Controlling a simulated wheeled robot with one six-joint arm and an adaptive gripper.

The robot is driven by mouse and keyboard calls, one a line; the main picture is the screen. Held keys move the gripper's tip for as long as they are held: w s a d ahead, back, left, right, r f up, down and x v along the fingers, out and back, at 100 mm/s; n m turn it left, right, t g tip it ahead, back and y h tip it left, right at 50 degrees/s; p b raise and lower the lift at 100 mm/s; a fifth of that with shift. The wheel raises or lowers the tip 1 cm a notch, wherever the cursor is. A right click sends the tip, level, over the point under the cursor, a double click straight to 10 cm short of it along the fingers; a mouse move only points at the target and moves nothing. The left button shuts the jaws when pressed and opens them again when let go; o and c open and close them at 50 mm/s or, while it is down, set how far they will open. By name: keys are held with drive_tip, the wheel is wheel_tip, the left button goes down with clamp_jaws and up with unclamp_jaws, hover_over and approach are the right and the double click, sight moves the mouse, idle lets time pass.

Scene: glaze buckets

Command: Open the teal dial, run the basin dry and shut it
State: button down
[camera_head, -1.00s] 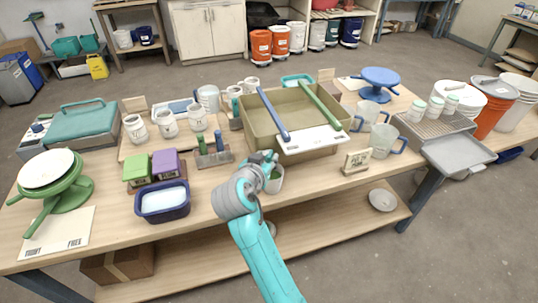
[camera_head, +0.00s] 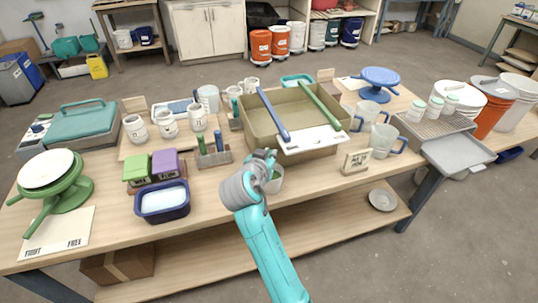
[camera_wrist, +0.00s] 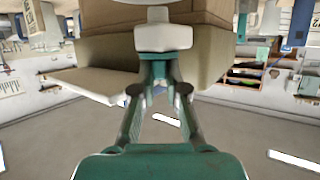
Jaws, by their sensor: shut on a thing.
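The tan rectangular basin (camera_head: 255,126) stands at the middle of the bench, with a blue bar and a green bar across its top. My gripper (camera_head: 267,158) is at the basin's front wall. In the wrist view my gripper (camera_wrist: 160,68) has its fingers drawn together at the tips, shut on the dial just below a pale fitting (camera_wrist: 163,37) under the basin. A white cup (camera_head: 276,182) stands below, partly behind my gripper. The liquid level in the basin cannot be seen.
A small sign (camera_head: 356,161) and clear mugs (camera_head: 384,141) stand to the right. A blue tub (camera_head: 162,205) of white liquid and a wooden rack (camera_head: 214,158) stand to the left.

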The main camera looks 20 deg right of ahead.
drive_tip(key=shift+y, duration=0.3)
drive_tip(key=shift+s+d+n+t+y, duration=0.1)
drive_tip(key=shift+d+n+t+y, duration=0.1)
drive_tip(key=shift+n+t+y, duration=0.7)
drive_tip(key=shift+n+y, duration=1.1)
drive_tip(key=shift+n, duration=0.1)
drive_tip(key=c, duration=1.2)
unclamp_jaws()
drive_tip(key=v, duration=1.2)
